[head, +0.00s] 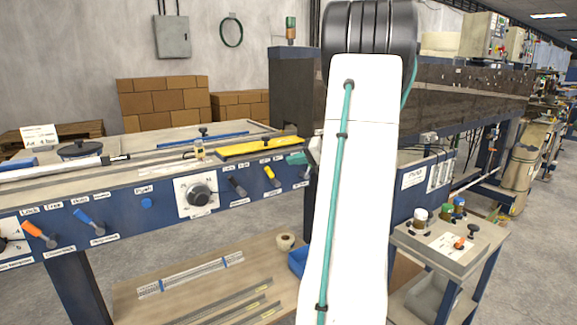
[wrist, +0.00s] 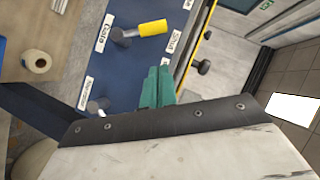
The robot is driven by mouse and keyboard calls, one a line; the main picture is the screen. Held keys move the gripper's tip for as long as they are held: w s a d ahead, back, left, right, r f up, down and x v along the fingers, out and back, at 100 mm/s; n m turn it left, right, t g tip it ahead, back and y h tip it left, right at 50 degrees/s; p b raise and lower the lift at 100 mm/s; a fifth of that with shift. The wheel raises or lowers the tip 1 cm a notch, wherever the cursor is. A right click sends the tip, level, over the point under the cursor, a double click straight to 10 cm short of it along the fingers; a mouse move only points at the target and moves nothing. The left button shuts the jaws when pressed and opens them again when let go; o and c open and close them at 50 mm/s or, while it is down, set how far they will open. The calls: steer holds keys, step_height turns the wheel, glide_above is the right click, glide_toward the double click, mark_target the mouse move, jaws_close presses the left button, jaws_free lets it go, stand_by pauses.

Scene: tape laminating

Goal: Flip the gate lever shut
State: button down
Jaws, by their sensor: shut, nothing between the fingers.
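The gate lever has a yellow handle (wrist: 153,28) on a grey pivot and stands out from the blue front panel (wrist: 130,62). In the wrist view its handle points right, toward a label reading "Shut" (wrist: 175,41), with the "Gate" label (wrist: 97,40) left of the pivot. In the head view the yellow lever (head: 270,174) is tilted, handle end up. My gripper (wrist: 158,84) has teal fingers, closed and empty, apart from the lever and below it in the wrist view. In the head view the gripper (head: 297,158) shows at the panel's upper edge, partly hidden by my white arm.
A dark lever (head: 237,187) and a round dial (head: 199,195) are left of the yellow lever. In the wrist view another grey lever (wrist: 98,105) is close to the gripper. A black knob (wrist: 202,67) stands on the worktop. A tape roll (head: 285,241) lies on the shelf below.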

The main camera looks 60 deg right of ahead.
steer(key=v, duration=0.8)
steer(key=shift+d, duration=0.1)
